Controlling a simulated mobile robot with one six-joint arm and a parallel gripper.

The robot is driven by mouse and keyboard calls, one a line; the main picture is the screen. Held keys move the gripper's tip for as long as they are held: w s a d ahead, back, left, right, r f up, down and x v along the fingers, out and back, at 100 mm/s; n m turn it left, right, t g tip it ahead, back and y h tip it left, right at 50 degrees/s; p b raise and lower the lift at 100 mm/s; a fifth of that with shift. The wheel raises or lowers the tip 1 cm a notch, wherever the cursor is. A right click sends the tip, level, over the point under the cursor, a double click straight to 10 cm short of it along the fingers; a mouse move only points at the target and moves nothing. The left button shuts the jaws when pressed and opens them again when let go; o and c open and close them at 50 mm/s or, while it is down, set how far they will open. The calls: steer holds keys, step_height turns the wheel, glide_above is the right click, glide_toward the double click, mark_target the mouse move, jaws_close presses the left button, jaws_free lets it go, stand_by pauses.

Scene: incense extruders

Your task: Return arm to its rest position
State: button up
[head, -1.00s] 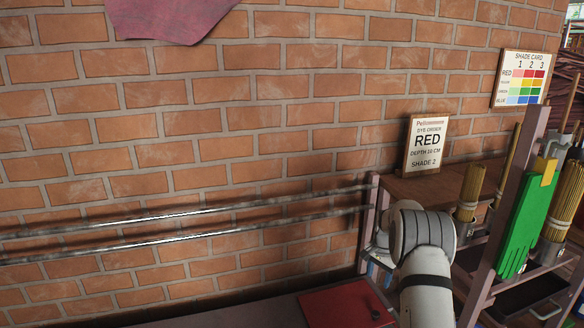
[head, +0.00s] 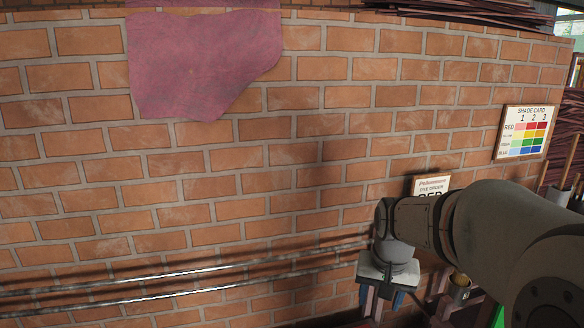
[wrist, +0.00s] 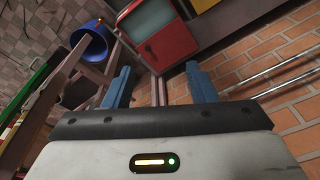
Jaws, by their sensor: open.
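My gripper (head: 382,296) points downward at the lower middle right of the head view, in front of the brick wall and the end of the metal rails. My dark arm comes in from the right edge. In the wrist view my gripper (wrist: 158,86) shows two blue fingers spread wide apart with nothing between them. Past the fingertips there is a red box-like thing with a greenish panel (wrist: 165,38), apart from the fingers.
Two metal rails (head: 180,284) run along the brick wall. A purple sheet (head: 190,65) hangs above. A dye order sign (head: 432,187) is partly hidden behind my arm; a shade card (head: 526,132) is at right. A blue bucket (wrist: 88,42) shows in the wrist view.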

steer(key=s+a+r+n+p, duration=0.1)
steer(key=s+r+p, duration=0.2)
steer(key=s, duration=0.4)
steer(key=s+a+r+n+p, duration=0.2)
steer(key=s+r+p, duration=0.2)
steer(key=s, duration=0.4)
steer(key=shift+r+t, duration=0.2)
steer(key=shift+t, duration=0.2)
